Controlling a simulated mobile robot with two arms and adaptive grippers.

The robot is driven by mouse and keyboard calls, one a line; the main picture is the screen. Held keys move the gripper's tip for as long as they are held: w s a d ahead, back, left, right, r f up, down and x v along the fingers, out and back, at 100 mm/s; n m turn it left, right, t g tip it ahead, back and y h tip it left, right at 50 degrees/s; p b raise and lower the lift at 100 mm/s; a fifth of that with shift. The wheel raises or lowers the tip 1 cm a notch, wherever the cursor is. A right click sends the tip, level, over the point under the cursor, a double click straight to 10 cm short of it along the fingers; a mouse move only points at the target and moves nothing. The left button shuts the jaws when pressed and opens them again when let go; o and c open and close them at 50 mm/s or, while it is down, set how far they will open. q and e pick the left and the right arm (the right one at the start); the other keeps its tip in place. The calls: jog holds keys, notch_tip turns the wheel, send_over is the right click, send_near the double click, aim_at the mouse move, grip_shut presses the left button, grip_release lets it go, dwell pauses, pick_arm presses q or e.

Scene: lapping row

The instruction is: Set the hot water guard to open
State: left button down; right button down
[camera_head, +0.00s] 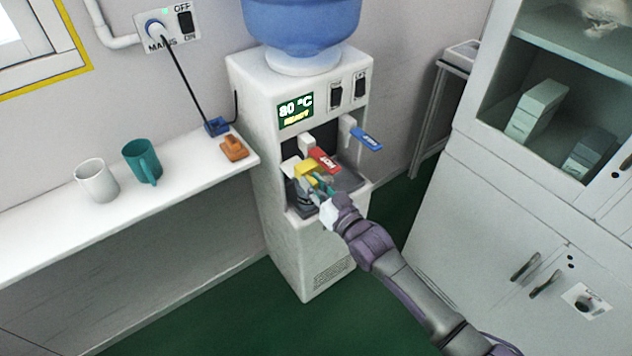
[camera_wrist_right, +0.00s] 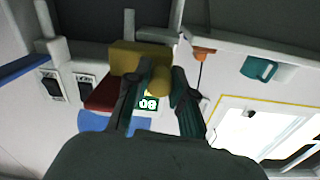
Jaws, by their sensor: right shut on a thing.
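The water dispenser (camera_head: 297,248) is white and stands against the wall. Its display (camera_head: 296,110) reads 80 °C READY. The yellow guard (camera_head: 305,169) is at the red HOT lever (camera_head: 325,160), just below and left of it in the head view. A blue lever (camera_head: 367,138) is to the right. My right gripper (camera_head: 321,185) is at the guard, shut on it. In the right wrist view the guard's rounded yellow knob (camera_wrist_right: 159,81) sits between the two dark fingers, with the yellow block (camera_wrist_right: 128,57) behind. I cannot tell the guard's exact setting. My left gripper is not in view.
A white shelf (camera_head: 50,225) at left holds a white mug (camera_head: 96,181), a teal mug (camera_head: 142,161), and an orange and a blue item near the dispenser. A blue water bottle (camera_head: 300,22) tops the dispenser. A grey cabinet (camera_head: 480,205) stands at right. Green floor is clear in front.

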jog(key=s+a, duration=0.2)
jog(key=shift+a+p, duration=0.4)
jog(key=c, duration=1)
grip_release()
jog(key=shift+s, duration=0.1)
jog(key=shift+o, duration=0.2)
jog(key=v, duration=1.2)
